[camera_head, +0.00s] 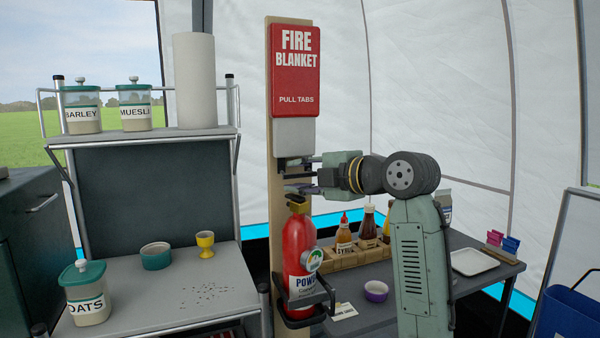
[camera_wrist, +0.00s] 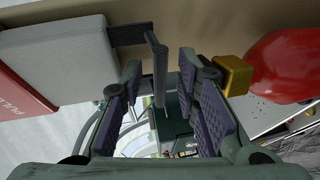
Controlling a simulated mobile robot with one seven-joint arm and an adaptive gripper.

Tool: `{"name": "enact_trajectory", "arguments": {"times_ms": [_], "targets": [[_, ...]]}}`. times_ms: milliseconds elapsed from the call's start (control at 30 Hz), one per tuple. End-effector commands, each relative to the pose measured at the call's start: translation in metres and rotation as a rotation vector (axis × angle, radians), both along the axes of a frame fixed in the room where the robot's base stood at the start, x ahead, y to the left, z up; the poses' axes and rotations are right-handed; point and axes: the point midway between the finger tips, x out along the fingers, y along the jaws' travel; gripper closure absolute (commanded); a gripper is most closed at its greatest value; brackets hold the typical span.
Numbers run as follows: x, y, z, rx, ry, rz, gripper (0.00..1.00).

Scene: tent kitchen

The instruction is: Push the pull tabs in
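The red fire blanket case (camera_head: 295,71) is mounted on a wooden post, with a pale grey block (camera_head: 294,136) sticking out below it. In the wrist view the grey block (camera_wrist: 66,62) is at the upper left. A dark pull tab (camera_wrist: 158,72) comes out of its end and turns into the space between my fingers. In the head view my gripper (camera_head: 301,176) is at the post just below the grey block. In the wrist view my gripper (camera_wrist: 162,100) is open, its pads apart on either side of the tab. I cannot make out a second tab clearly.
A red fire extinguisher (camera_head: 298,250) hangs on the post just below my gripper; its red body (camera_wrist: 285,68) shows at right in the wrist view. A shelf unit (camera_head: 150,137) with jars is at left. A table (camera_head: 465,287) with sauce bottles and a white tray stands behind my arm.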

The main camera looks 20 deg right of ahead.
Motion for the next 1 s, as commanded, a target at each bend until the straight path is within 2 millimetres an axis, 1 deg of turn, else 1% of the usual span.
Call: {"name": "enact_trajectory", "arguments": {"times_ms": [233, 667, 1000], "targets": [[0.0009, 0.0003, -0.0005, 0.000, 0.000, 0.000, 0.71], [0.0006, 0.0003, -0.0002, 0.000, 0.000, 0.000, 1.00], [0.0006, 0.0002, 0.0000, 0.000, -0.001, 0.000, 1.00]]}}
